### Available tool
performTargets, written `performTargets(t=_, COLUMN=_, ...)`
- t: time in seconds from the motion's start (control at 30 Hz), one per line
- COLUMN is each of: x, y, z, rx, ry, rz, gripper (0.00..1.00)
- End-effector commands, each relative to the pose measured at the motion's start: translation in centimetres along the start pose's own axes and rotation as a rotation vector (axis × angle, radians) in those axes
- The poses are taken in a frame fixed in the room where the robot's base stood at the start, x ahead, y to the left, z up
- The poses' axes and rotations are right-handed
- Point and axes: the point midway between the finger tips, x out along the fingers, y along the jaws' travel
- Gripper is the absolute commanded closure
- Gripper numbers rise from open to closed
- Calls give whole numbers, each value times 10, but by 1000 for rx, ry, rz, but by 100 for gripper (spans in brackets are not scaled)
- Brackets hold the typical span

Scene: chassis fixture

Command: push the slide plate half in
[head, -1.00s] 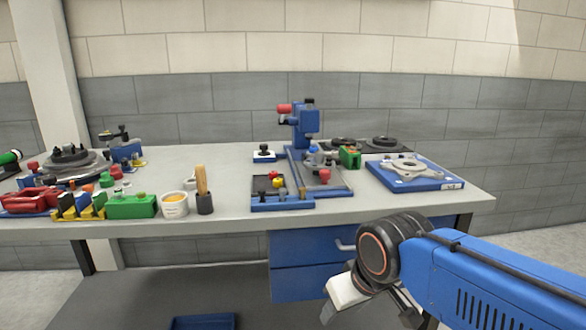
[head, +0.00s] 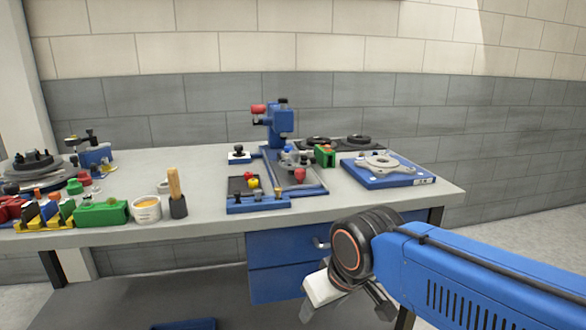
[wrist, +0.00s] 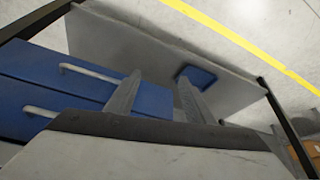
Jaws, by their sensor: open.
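I cannot tell for sure which part is the slide plate. A blue fixture with a grey plate in it (head: 312,184) lies on the bench below a blue upright press (head: 278,122). Another blue base (head: 408,181), carrying a round-holed grey plate (head: 377,163), lies to its right. My gripper is open and empty in the wrist view (wrist: 157,98), its two grey fingers apart. In the head view my arm hangs in front of the bench at lower right, away from both fixtures.
The grey bench top (head: 340,205) has free room along its front right. A blue tray with knobs (head: 258,201), a brush holder (head: 178,207), a white cup (head: 146,209) and a green block (head: 101,214) line the front. Blue drawers (head: 280,279) are below; a blue bin (wrist: 197,76) lies lower.

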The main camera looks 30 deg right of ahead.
Motion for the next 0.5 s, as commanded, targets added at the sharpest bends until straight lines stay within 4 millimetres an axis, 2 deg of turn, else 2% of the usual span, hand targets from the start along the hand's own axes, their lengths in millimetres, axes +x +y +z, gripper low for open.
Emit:
performTargets(t=0.23, x=0, y=0, z=0, rx=0, ry=0, rz=0, gripper=52)
performTargets(t=0.27, x=0, y=0, z=0, rx=0, ry=0, rz=0, gripper=56)
performTargets(t=0.33, x=-1, y=0, z=-2, rx=1, ry=-1, rz=0, gripper=57)
performTargets(t=0.43, x=-10, y=1, z=-14, rx=11, ry=-11, rz=3, gripper=57)
performTargets(t=0.5, x=-21, y=3, z=-31, rx=23, ry=-24, rz=6, gripper=57)
